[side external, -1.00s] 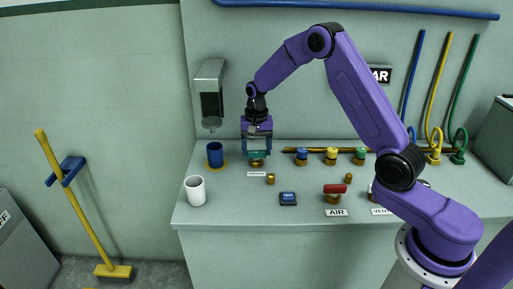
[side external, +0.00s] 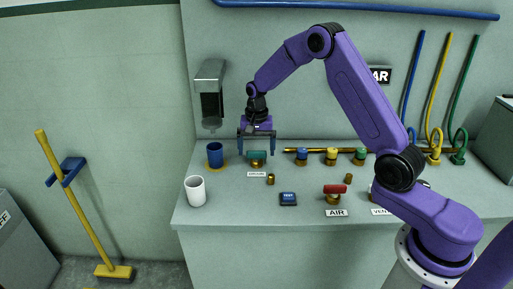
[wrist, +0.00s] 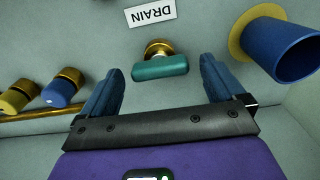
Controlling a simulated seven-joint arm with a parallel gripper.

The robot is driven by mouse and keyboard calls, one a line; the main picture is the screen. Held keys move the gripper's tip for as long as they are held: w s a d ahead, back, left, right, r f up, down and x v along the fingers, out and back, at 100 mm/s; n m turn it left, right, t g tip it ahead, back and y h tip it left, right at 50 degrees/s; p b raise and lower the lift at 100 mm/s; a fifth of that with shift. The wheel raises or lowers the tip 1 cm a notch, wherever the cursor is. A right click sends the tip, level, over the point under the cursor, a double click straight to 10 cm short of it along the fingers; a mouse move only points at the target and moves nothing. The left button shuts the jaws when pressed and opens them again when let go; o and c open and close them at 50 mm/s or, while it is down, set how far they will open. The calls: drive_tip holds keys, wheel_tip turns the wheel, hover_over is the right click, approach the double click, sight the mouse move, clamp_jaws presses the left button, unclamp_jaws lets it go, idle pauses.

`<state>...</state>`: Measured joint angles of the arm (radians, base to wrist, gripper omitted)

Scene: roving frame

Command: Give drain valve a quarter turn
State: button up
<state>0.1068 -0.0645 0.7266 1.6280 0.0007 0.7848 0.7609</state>
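The drain valve (side external: 256,158) stands on the bench at the back left, behind its DRAIN label (side external: 257,174). In the wrist view it has a teal bar handle (wrist: 160,68) on a brass base (wrist: 158,47), with the bar lying crosswise, roughly from finger side to finger side. My gripper (side external: 256,151) points down at the valve with its blue fingers apart. In the wrist view my gripper (wrist: 163,64) is open, with a clear gap between each finger and the ends of the handle. No contact shows.
A blue cup (side external: 215,154) stands close left of the valve, under a wall dispenser (side external: 210,95). A white cup (side external: 195,191) is nearer the front. Blue, yellow and green knobs (side external: 331,156) sit to the right on a brass pipe. A red-handled AIR valve (side external: 334,190) is farther right.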

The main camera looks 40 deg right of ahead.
sight(257, 151)
wheel_tip(257, 151, up, 17)
drive_tip(key=shift+r, duration=0.2)
idle(0.5)
drive_tip(key=s+a+n, duration=1.1)
drive_tip(key=s+a, duration=0.1)
drive_tip(key=s, duration=0.5)
drive_tip(key=s+d+f+n, duration=0.1)
drive_tip(key=s+n, duration=0.4)
drive_tip(key=s, duration=0.6)
drive_tip(key=s+d+f+n, duration=0.2)
drive_tip(key=s+f+n, duration=0.2)
drive_tip(key=s, duration=0.7)
drive_tip(key=shift+s+d+f+n, duration=0.15)
drive_tip(key=shift+d+f+n, duration=0.1)
drive_tip(key=shift+n, duration=0.65)
